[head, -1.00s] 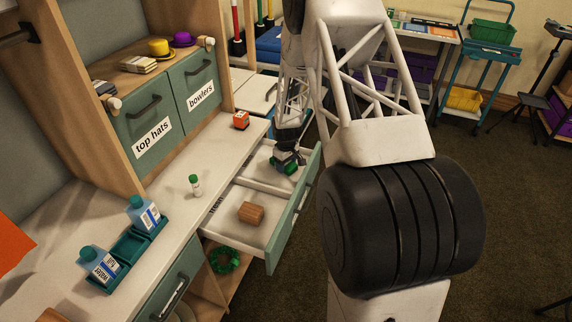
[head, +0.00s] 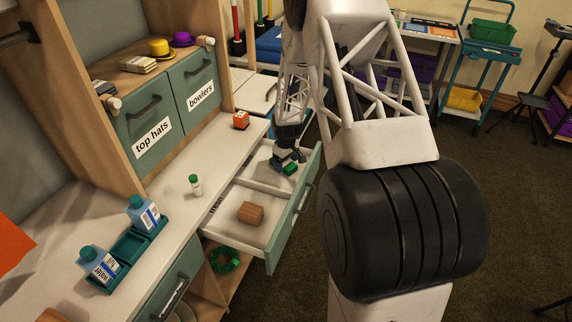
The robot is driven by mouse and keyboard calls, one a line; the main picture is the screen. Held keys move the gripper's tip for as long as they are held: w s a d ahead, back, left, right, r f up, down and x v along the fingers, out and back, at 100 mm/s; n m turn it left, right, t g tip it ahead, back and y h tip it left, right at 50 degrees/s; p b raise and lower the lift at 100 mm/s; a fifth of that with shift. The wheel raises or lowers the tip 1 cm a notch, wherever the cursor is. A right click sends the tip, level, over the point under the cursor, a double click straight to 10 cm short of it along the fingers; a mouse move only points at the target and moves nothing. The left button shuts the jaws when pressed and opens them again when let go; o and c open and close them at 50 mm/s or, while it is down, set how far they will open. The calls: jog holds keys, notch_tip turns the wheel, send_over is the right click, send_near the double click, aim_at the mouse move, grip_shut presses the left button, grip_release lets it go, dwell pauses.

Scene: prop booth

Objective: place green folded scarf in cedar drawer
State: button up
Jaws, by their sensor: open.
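The green folded scarf (head: 290,169) is a small green bundle in the far compartment of the open drawer (head: 262,237). A brown wooden block (head: 250,212) lies in the drawer's near compartment, and a white divider separates the two. My gripper (head: 286,161) is open, pointing down right at the scarf. The fingers partly hide the scarf, and I cannot tell whether they touch it. Dark lettering on the drawer's inner edge is too small to read surely.
An orange-red block (head: 241,120) and a green-capped bottle (head: 195,185) stand on the counter by the drawer. A green tray (head: 128,247) with blue bottles is at left. A green wreath (head: 224,260) is below the drawer. My arm hides part of the right side.

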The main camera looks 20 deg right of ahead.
notch_tip(320, 180, up, 11)
jog(key=shift+f, duration=0.15)
dwell(0.4)
dwell(0.4)
notch_tip(320, 180, up, 14)
jog(key=m, duration=0.1)
send_over(285, 164)
jog(key=s+a, duration=0.6)
jog(key=s, duration=0.2)
jog(key=s+a+r+m+t, duration=0.15)
jog(key=s+a+r, duration=0.35)
jog(key=s+r, duration=0.6)
jog(key=s+a+r+m, duration=0.1)
jog(key=s+a+r, duration=0.1)
jog(key=s, duration=1)
jog(key=s+a+r+m+t, duration=0.1)
jog(key=s+a+r, duration=0.2)
jog(key=s, duration=1)
jog(key=shift+s+a, duration=0.3)
jog(key=shift+a, duration=0.35)
